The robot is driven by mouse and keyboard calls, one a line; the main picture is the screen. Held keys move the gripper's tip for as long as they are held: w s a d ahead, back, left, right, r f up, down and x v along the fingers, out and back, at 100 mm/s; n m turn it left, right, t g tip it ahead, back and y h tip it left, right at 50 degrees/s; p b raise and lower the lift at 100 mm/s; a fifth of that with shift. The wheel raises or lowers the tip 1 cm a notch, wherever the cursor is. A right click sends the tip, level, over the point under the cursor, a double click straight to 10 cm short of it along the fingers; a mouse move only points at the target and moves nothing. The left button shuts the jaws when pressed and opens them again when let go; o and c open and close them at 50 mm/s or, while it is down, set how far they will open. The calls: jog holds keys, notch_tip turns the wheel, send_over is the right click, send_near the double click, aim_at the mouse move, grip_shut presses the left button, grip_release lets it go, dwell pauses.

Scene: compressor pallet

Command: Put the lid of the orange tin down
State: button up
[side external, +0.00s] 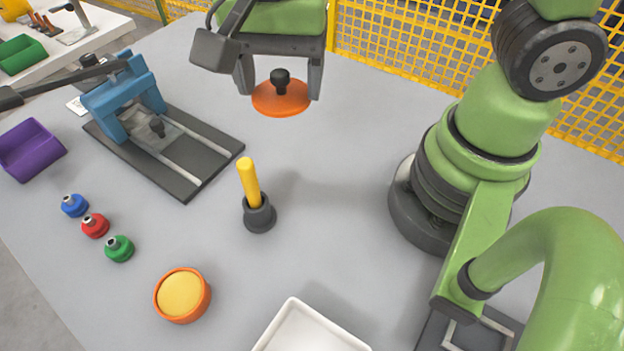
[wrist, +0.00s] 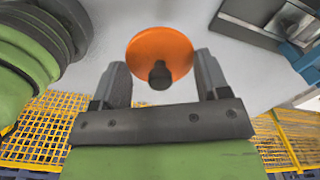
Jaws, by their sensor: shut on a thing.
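The orange lid (side external: 283,99) has a black knob and hangs in the air at the top middle of the side external view. My gripper (side external: 280,82) is above it, with one finger on each side of the knob, and is shut on the lid. In the wrist view the lid (wrist: 160,52) shows beyond the fingertips of my gripper (wrist: 161,75); the exact contact is hard to see. The orange tin (side external: 182,297) stands lidless on the grey table at the lower left, with a pale yellow top surface showing inside its rim.
A yellow rod stands in a dark holder (side external: 259,214) mid-table. Blue, red and green knobbed pieces (side external: 95,225) lie left of it. A blue press on a dark base (side external: 190,182), a purple bin (side external: 30,150) and a white tray (side external: 294,309) stand around. Bare table (side external: 330,230) lies right of the rod.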

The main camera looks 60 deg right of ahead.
jog(key=s+d+f, duration=0.1)
jog(key=s+d, duration=0.2)
send_over(313, 183)
notch_tip(313, 183, down, 6)
jog(key=shift+m, duration=0.3)
notch_tip(313, 183, down, 8)
jog(key=shift+r, duration=0.15)
notch_tip(313, 183, down, 3)
jog(key=shift+r, duration=0.1)
grip_shut()
jog(key=shift+s+f, duration=0.1)
jog(key=shift+f, duration=0.25)
jog(key=o, duration=0.9)
grip_release()
